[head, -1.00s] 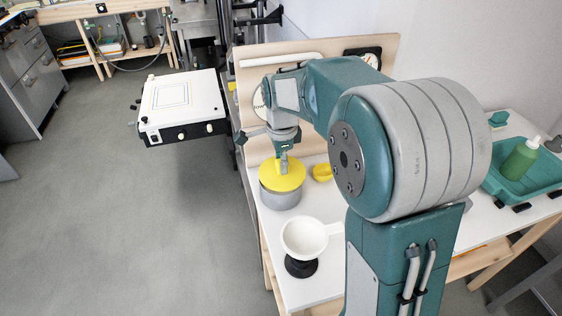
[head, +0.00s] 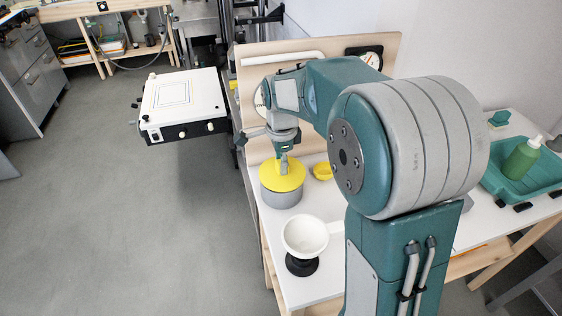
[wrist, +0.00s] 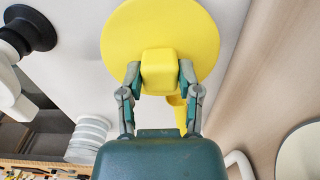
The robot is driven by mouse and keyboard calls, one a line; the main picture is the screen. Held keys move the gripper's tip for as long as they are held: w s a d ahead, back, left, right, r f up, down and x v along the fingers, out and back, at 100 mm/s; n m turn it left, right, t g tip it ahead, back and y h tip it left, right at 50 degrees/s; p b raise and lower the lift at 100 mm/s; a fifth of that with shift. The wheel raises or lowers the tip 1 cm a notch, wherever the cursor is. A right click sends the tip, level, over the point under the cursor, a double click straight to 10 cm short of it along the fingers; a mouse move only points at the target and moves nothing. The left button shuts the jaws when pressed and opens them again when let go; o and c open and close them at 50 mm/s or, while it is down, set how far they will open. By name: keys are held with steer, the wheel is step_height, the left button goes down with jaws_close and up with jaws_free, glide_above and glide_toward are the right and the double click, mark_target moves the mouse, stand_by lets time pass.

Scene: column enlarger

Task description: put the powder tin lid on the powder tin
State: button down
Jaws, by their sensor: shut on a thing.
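The yellow powder tin lid (head: 284,177) is a round disc with a square knob (wrist: 159,70) on top. My gripper (head: 284,160) is shut on this knob, one finger on each side, as the wrist view shows. The grey powder tin (head: 282,197) stands on the white table, directly under the lid in the head view. The lid covers the tin's mouth and looks about level. I cannot tell whether it rests fully on the rim. In the wrist view the lid (wrist: 160,25) hides the tin.
A small yellow scoop (head: 322,172) lies right of the tin. A white funnel (head: 304,235) on a black base stands in front. A wooden back panel (head: 247,75) with dials rises behind. A green tray (head: 520,180) with a green bottle (head: 522,158) is at the right.

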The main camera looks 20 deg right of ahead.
steer(key=shift+f, duration=0.6)
stand_by(0.3)
steer(key=shift+c, duration=1)
jaws_free()
steer(key=shift+r, duration=0.1)
steer(key=shift+r, duration=3.95)
